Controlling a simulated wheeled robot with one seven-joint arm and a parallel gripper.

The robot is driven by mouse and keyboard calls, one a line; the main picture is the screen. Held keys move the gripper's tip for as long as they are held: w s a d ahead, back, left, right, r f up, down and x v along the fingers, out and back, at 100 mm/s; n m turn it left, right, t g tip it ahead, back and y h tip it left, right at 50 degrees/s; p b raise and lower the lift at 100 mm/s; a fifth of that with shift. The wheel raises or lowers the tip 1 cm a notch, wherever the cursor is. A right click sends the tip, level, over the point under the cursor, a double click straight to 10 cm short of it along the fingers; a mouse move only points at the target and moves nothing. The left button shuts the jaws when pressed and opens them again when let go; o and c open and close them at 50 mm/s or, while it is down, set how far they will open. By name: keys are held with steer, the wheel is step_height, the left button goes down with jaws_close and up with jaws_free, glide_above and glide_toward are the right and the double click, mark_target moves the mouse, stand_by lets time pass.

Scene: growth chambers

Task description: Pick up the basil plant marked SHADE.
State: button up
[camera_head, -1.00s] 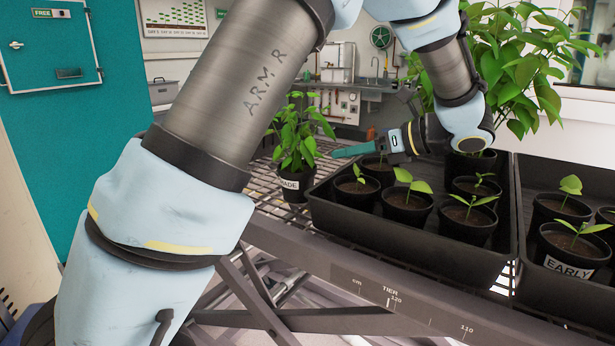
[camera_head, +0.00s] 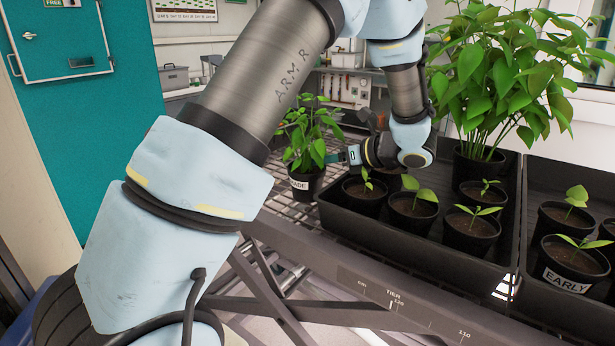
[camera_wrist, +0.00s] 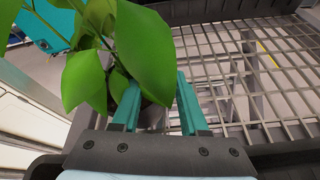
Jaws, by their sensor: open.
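The basil plant (camera_head: 309,137) stands upright in a dark pot on the wire shelf, left of the black tray. Its white label (camera_head: 299,184) shows the letters "ADE"; the rest is hidden behind my arm. My gripper (camera_head: 335,158) is open at the plant's right side, just above pot height. In the wrist view, the plant's large leaves (camera_wrist: 140,50) hang over and beyond the left finger. My gripper's two teal fingers (camera_wrist: 157,95) are apart, with part of the dark pot (camera_wrist: 152,115) showing between them. I cannot tell whether they touch it.
The black tray (camera_head: 420,245) right of the plant holds several small seedlings and a tall leafy plant (camera_head: 490,80). A second tray at the right holds a pot labelled EARLY (camera_head: 567,280). Bare wire shelf (camera_wrist: 255,75) lies right of the fingers.

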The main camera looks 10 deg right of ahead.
jaws_close()
stand_by(0.3)
stand_by(1.1)
